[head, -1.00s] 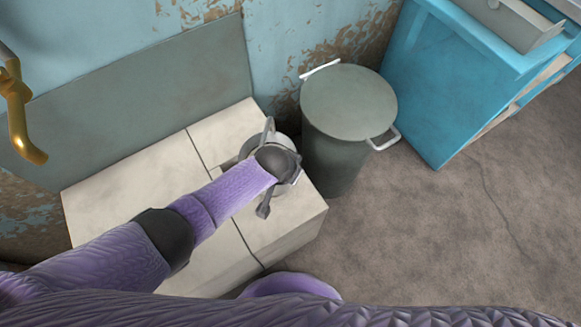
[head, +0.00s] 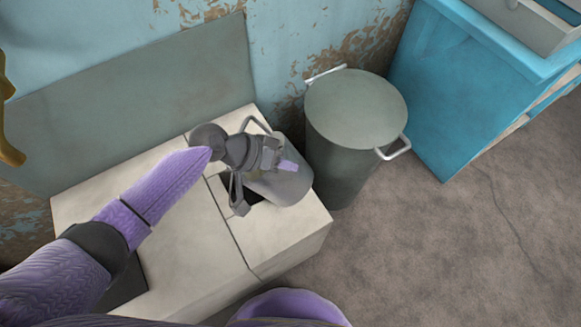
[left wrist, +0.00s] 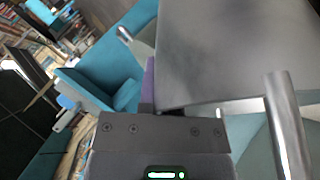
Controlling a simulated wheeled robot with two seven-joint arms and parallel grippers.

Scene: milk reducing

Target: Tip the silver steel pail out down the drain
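The silver steel pail (head: 287,182) hangs tilted over the right end of the pale tiled counter, its side turned toward the lower right. My left gripper (head: 272,155) reaches in from the left and is shut on the pail's upper edge. A dark square drain opening (head: 241,188) shows beside and under the pail, partly hidden by gripper and pail. In the left wrist view the pail's grey wall (left wrist: 225,50) fills the upper right, close against the gripper, with a metal handle bar at right. The pail's inside is hidden. My right gripper is out of view.
A grey-green lidded bin (head: 352,120) with white handles stands right of the counter (head: 180,235). A blue cabinet (head: 455,90) is farther right. A yellow pipe (head: 8,140) juts in at the left edge. The floor at right is clear.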

